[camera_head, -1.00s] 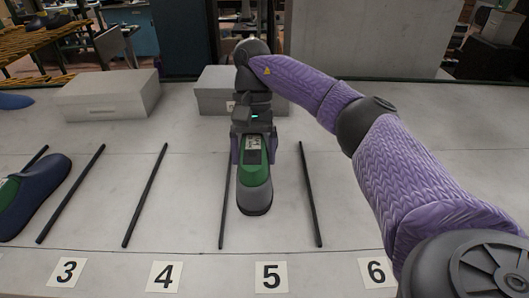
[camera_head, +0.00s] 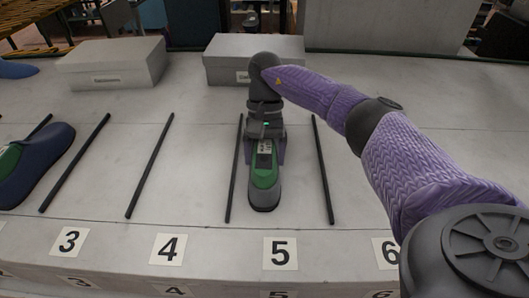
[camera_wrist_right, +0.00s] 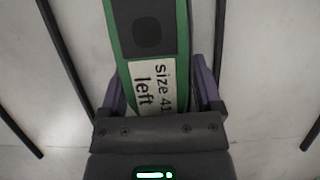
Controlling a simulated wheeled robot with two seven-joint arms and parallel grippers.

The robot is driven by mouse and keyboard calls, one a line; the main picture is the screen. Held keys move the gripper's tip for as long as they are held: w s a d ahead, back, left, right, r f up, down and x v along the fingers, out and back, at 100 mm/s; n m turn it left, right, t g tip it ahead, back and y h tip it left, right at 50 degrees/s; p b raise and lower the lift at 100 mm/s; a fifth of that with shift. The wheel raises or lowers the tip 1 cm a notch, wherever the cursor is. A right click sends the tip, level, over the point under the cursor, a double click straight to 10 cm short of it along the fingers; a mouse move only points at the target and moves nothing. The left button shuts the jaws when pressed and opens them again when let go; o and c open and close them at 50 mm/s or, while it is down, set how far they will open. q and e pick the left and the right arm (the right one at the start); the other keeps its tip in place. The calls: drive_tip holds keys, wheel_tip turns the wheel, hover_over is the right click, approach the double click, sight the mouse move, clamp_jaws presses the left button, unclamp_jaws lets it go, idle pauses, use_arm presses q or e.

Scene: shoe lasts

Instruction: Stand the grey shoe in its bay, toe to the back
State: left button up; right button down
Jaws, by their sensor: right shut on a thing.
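The grey shoe (camera_head: 264,197), with a green inside and a dark sole edge, is between two black rods behind the number 5 card (camera_head: 280,253). Its rounded grey end points to the front edge; I cannot tell surely that this is the toe. My right gripper (camera_head: 265,150) is shut on its far part, one finger on each side. In the right wrist view, the shoe (camera_wrist_right: 148,30) shows green edges and a label, "size 41 left", between the fingers (camera_wrist_right: 160,80). Whether its sole touches the table is hidden. My left gripper is not in view.
A black rod (camera_head: 233,170) stands close left of the shoe and another (camera_head: 323,170) farther right. A dark blue shoe (camera_head: 40,165) lies at the left. Two grey boxes (camera_head: 110,68) (camera_head: 254,62) stand at the back. The bay behind card 4 (camera_head: 168,249) is empty.

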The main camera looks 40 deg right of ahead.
unclamp_jaws()
drive_tip(key=p+v, duration=0.2)
drive_tip(key=v, duration=0.8)
drive_tip(key=shift+r, duration=0.25)
drive_tip(key=shift+p+v, duration=0.35)
drive_tip(key=shift+v, duration=0.45)
